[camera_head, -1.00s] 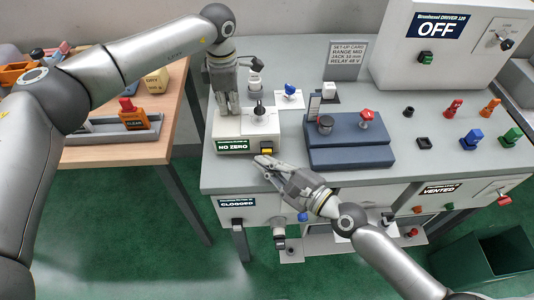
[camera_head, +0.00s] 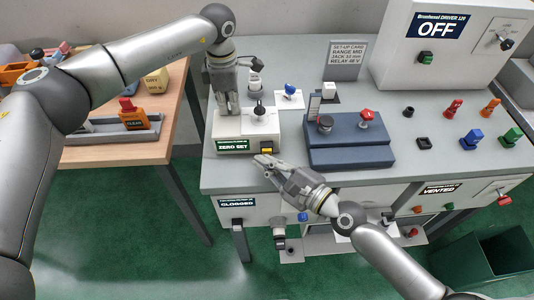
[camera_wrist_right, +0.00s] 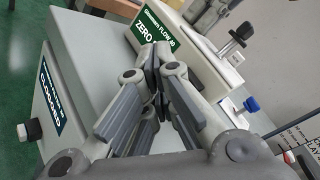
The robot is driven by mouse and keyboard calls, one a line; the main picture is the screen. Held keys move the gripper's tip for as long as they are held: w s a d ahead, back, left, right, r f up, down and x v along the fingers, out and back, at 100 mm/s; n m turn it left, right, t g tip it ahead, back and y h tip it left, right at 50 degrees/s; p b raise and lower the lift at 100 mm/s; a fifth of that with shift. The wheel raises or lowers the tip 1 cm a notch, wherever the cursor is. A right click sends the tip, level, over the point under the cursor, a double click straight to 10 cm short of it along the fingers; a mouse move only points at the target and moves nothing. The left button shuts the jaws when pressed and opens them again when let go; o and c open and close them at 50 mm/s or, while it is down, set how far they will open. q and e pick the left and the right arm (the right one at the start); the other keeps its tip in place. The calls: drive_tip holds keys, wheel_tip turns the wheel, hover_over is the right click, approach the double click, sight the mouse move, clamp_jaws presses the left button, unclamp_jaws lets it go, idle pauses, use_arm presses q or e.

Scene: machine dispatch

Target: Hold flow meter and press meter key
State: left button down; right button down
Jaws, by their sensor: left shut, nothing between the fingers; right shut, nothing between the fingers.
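The flow meter (camera_head: 250,124) is a white box on the grey bench, with a green display that reads "ZERO SET" and a yellow key (camera_head: 267,150) low on its front right. A black knob stands on its top. My left gripper (camera_head: 229,112) is shut and points down at the meter's top left; whether it touches the meter I cannot tell. My right gripper (camera_head: 260,161) is shut and empty, its tips just in front of and below the yellow key. In the right wrist view the shut fingers (camera_wrist_right: 157,62) partly cover the meter's display (camera_wrist_right: 180,35), and the key is hidden.
A dark blue block (camera_head: 350,142) with a black knob and a red knob stands right of the meter. A white box reading "OFF" (camera_head: 440,45) stands at the back right. A set-up card (camera_head: 346,60) stands behind. A wooden table (camera_head: 175,100) is at the left.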

use_arm(q)
drive_tip(key=shift+s+f, duration=0.2)
drive_tip(key=shift+f, duration=0.25)
use_arm(e)
drive_tip(key=shift+s, duration=0.75)
drive_tip(key=s, duration=0.5)
use_arm(q)
drive_tip(key=shift+r, duration=0.1)
drive_tip(key=shift+w+r+p, duration=0.15)
drive_tip(key=shift+r+p, duration=0.15)
drive_tip(key=shift+r, duration=0.3)
drive_tip(key=shift+w+r+p, duration=0.15)
drive_tip(key=shift+r+p, duration=0.15)
drive_tip(key=shift+r, duration=0.3)
wheel_tip(320, 180, up, 2)
drive_tip(key=shift+s+r+p, duration=0.1)
drive_tip(key=shift+r+p, duration=0.1)
drive_tip(key=shift+p, duration=0.25)
drive_tip(key=shift+r+p, duration=0.5)
drive_tip(key=shift+r, duration=0.75)
use_arm(e)
wheel_tip(320, 180, up, 3)
drive_tip(key=shift+w+f, duration=0.1)
